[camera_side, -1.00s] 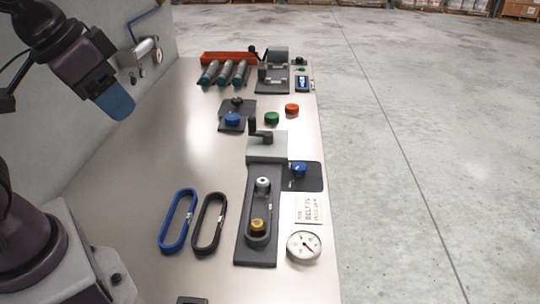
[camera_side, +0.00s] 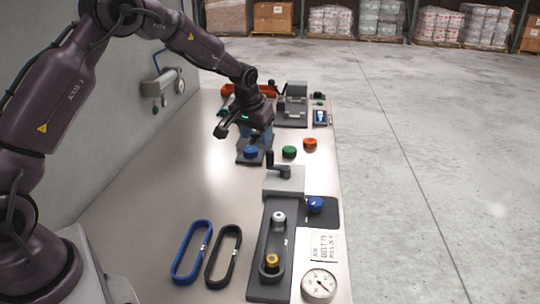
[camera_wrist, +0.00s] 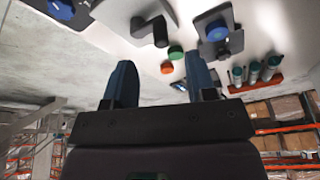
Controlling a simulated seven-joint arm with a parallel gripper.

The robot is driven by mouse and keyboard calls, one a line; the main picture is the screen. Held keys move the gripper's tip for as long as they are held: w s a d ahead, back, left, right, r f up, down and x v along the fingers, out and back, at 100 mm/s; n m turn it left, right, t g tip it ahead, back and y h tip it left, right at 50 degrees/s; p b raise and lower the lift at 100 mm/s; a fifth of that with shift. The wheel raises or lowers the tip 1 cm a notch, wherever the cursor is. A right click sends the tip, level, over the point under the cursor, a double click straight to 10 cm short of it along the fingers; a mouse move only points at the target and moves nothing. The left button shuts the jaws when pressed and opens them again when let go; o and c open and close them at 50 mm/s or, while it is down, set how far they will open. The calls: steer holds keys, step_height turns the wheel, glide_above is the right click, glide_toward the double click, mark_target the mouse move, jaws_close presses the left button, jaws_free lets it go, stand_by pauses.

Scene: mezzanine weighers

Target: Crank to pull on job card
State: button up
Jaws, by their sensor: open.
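The crank (camera_side: 284,171), black with an upright handle, sits on a light grey block (camera_side: 292,183) at the far end of a dark plate (camera_side: 263,285). It also shows in the wrist view (camera_wrist: 150,28). A silver pulley (camera_side: 278,217) and a gold one (camera_side: 272,261) stand on the plate; I cannot tell whether a belt runs around them. The job card (camera_side: 323,247) lies to the right, its text naming a belt and a pull; the pull figure is too small to read surely. My gripper (camera_side: 257,137) is open and empty, beyond the crank; its blue fingers (camera_wrist: 161,75) are spread.
A blue belt (camera_side: 181,250) and a black belt (camera_side: 216,250) lie left of the plate. A dial gauge (camera_side: 318,284) is near the card. Blue (camera_side: 315,204), green (camera_side: 289,152) and red (camera_side: 310,144) knobs stand nearby. The left-middle bench is clear.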

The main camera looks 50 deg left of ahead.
mark_target(269, 152)
steer(key=shift+t, duration=0.5)
steer(key=x, duration=0.4)
steer(key=w+x, duration=0.1)
steer(key=x, duration=0.3)
steer(key=w+a+r+x, duration=0.1)
steer(key=x, duration=0.3)
steer(key=c, duration=0.9)
